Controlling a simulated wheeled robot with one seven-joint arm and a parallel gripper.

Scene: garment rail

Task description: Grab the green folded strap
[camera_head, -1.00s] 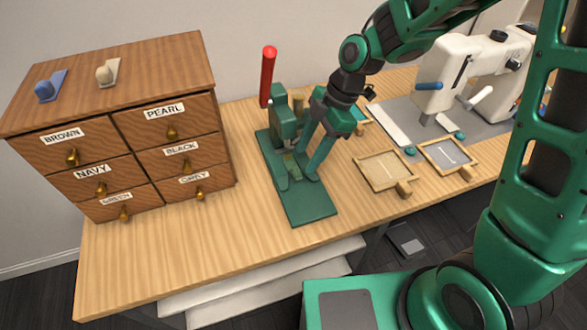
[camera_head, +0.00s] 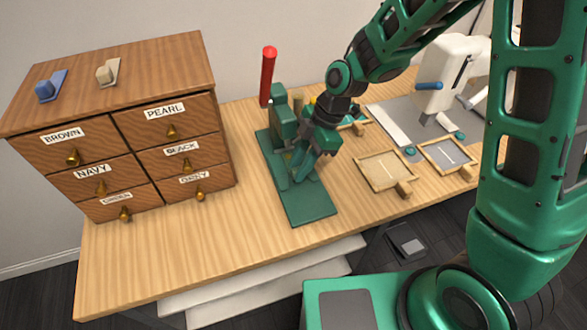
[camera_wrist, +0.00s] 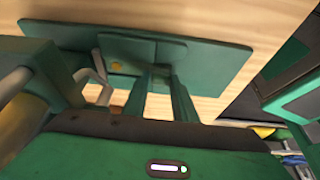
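The green folded strap (camera_wrist: 161,70) is small and mostly hidden between my fingertips; in the head view my fingers cover it. It is at the base of the green press (camera_head: 306,203), which stands on the wooden bench. My gripper (camera_head: 300,174) points down at the press base, just right of its upright. In the wrist view my gripper (camera_wrist: 161,76) shows its two fingers close together, with a narrow gap filled at the tips. It appears shut on the strap, low over the press plate.
A wooden drawer cabinet (camera_head: 168,90) with labelled drawers stands at the left. A red cylinder (camera_head: 267,77) stands behind the press. Two shallow framed trays, one tan (camera_head: 383,171) and one grey (camera_head: 447,156), lie to the right. A white sewing machine (camera_head: 450,70) stands at the back right.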

